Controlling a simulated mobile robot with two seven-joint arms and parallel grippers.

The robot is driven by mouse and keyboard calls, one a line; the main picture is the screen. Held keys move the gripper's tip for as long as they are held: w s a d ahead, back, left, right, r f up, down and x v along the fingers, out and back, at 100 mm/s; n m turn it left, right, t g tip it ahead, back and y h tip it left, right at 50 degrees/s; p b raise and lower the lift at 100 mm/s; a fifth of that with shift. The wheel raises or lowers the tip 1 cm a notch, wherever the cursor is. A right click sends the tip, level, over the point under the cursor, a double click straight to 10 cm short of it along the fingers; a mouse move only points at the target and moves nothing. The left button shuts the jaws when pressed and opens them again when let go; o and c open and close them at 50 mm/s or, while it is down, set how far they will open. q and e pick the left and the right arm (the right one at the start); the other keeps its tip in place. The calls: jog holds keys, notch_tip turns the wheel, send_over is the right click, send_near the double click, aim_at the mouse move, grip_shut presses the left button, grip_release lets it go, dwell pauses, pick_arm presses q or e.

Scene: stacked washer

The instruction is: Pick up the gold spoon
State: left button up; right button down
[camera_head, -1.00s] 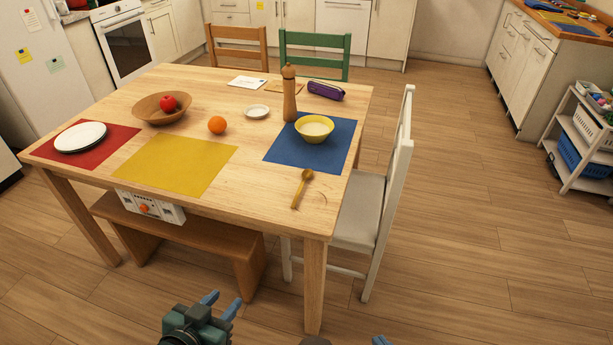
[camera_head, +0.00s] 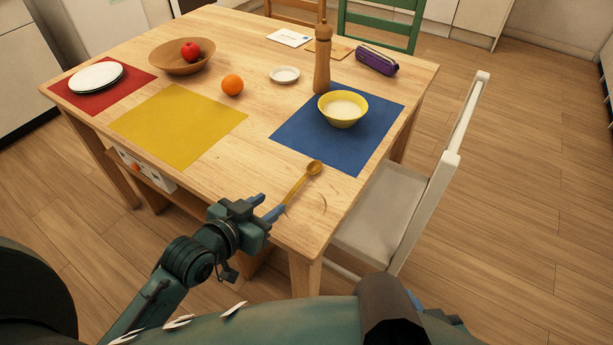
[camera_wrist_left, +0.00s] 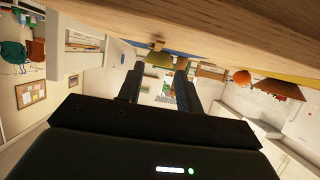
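The gold spoon (camera_head: 303,181) lies on the wooden table (camera_head: 225,140) near its front right corner, bowl end toward the blue mat, handle toward me. My left gripper (camera_head: 267,206) is open at the table's front edge, its fingertips just short of and left of the handle's end. In the left wrist view its two fingers (camera_wrist_left: 158,88) are apart with nothing held between them. A small gold-brown shape ahead, perhaps the spoon (camera_wrist_left: 157,45), shows near the tabletop. My right gripper (camera_head: 420,299) shows only as blue bits behind my own dark arm parts.
A yellow bowl (camera_head: 343,109) stands on the blue mat (camera_head: 355,147) beyond the spoon. A pepper mill (camera_head: 322,62), an orange (camera_head: 232,85) and a white saucer (camera_head: 284,75) stand farther back. A white chair (camera_head: 385,208) is at the right side. The yellow mat (camera_head: 178,125) is bare.

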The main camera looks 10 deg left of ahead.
aim_at(295, 188)
pick_arm(q)
jog(key=x, duration=0.8)
jog(key=shift+w+d+f+b, duration=0.1)
jog(key=shift+w+d+b, duration=0.15)
jog(key=shift+d+b, duration=0.15)
jog(key=shift+c, duration=0.4)
grip_shut()
